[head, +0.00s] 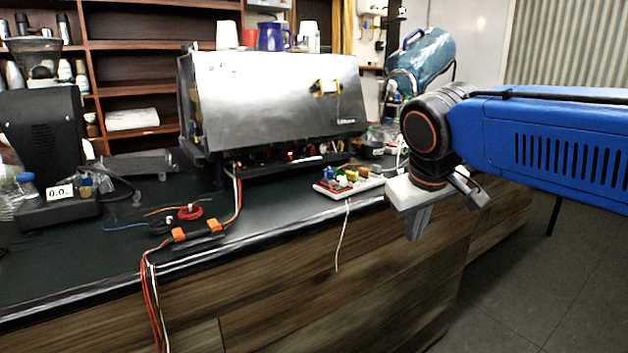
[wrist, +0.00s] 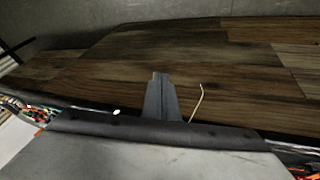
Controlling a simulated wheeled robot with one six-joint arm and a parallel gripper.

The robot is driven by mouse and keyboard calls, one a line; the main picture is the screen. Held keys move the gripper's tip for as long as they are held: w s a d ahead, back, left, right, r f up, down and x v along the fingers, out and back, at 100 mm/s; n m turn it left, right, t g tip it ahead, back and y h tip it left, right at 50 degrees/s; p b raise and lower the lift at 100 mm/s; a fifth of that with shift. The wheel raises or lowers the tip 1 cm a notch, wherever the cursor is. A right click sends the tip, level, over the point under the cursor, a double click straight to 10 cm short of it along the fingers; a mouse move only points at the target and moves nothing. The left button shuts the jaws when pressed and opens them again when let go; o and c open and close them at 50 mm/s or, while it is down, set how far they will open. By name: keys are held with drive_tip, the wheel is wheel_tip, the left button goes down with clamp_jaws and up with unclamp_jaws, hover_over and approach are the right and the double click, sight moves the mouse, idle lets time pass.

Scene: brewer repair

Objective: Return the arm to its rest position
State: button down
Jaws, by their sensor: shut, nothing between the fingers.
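My blue arm (head: 560,140) reaches in from the right edge of the head view. My gripper (head: 415,225) hangs fingers down in front of the counter's front edge, right of the brewer. Its fingers are together and hold nothing. In the wrist view my gripper (wrist: 158,82) shows as one closed dark wedge against the wooden counter front (wrist: 210,75). The brewer (head: 280,100) is a large silver machine on the dark counter, with its underside open and wires showing.
A white breadboard with parts (head: 347,186) lies on the counter near the gripper, with a pale wire hanging over the edge. Orange wire connectors (head: 197,234) lie at the front left. A black grinder (head: 45,140) stands far left. Floor (head: 540,280) is open at the right.

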drive_tip(key=s+d+f+m, duration=0.2)
drive_tip(key=s+d+f, duration=0.2)
drive_tip(key=s+f, duration=0.4)
drive_tip(key=s+d+f+m+y, duration=0.1)
drive_tip(key=s+d+f, duration=0.4)
drive_tip(key=s+f, duration=0.3)
wheel_tip(320, 180, down, 2)
drive_tip(key=shift+s+d+m, duration=0.25)
drive_tip(key=shift+s+m, duration=0.05)
drive_tip(key=shift+m, duration=0.1)
